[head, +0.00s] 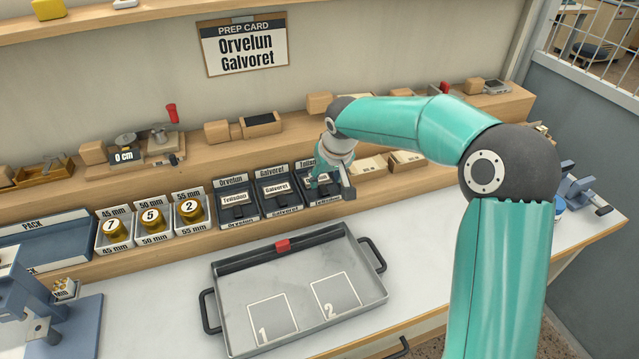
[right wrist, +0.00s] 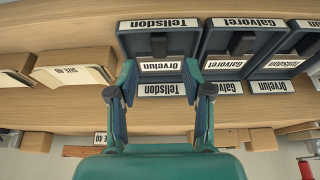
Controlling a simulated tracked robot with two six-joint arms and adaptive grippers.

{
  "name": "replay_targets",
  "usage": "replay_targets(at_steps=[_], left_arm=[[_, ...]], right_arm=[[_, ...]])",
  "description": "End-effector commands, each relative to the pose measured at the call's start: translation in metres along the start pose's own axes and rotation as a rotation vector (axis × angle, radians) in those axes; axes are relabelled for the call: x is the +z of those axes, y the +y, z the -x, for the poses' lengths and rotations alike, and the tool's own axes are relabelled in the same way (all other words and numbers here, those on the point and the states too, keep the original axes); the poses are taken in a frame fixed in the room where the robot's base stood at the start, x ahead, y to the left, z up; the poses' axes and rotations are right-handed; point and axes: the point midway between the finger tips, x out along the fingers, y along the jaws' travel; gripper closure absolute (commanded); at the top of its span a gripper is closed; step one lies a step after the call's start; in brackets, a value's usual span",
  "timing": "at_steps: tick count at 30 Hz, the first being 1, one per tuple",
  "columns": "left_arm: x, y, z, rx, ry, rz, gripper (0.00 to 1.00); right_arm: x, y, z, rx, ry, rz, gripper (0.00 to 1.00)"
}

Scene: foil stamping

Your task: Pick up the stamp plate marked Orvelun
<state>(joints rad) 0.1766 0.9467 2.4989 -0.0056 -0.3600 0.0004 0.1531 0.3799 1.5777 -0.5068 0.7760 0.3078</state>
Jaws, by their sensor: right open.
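The stamp plate marked Orvelun (right wrist: 161,66) lies in the dark bin labelled Tellsdon (right wrist: 160,88), the rightmost of three bins in the head view (head: 325,201). There my right arm partly hides it. My right gripper (head: 334,191) is at this bin, with its fingers apart. In the right wrist view, which is upside down, the open fingers (right wrist: 162,92) stand on either side of the Orvelun label, with nothing gripped. The bin labelled Orvelun (head: 240,222) holds a plate marked Tellsdon (head: 234,199). The Galvoret bin (head: 283,211) holds a plate marked Galvoret (head: 277,189). My left gripper is not in view.
A metal tray (head: 330,262) with empty outlines 1 and 2 lies on the bench in front. Brass weight-like pieces (head: 150,217) stand in bins to the left. Wooden size boxes (head: 368,166) stand right of the bins. A prep card (head: 245,45) reads Orvelun, Galvoret.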

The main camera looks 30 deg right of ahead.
Motion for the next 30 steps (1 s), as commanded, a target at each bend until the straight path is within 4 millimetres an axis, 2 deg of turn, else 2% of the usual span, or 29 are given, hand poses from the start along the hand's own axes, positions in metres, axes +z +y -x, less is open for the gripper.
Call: replay_targets(at_steps=[11, 20, 27, 29, 30], left_arm=[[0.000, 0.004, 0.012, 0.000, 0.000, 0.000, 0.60], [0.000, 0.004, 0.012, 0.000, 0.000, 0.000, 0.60], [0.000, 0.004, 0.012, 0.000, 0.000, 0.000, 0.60], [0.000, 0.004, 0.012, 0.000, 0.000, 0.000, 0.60], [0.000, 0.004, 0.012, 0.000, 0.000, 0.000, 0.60]], right_arm=[[0.004, 0.001, -0.045, 0.000, -0.004, -0.001, 0.50], [0.004, 0.000, -0.050, 0.000, -0.001, 0.000, 0.50], [0.004, 0.000, -0.050, 0.000, -0.001, 0.001, 0.90], [0.004, 0.000, -0.050, 0.000, -0.001, 0.001, 1.00], [0.004, 0.000, -0.050, 0.000, -0.001, 0.001, 1.00]])
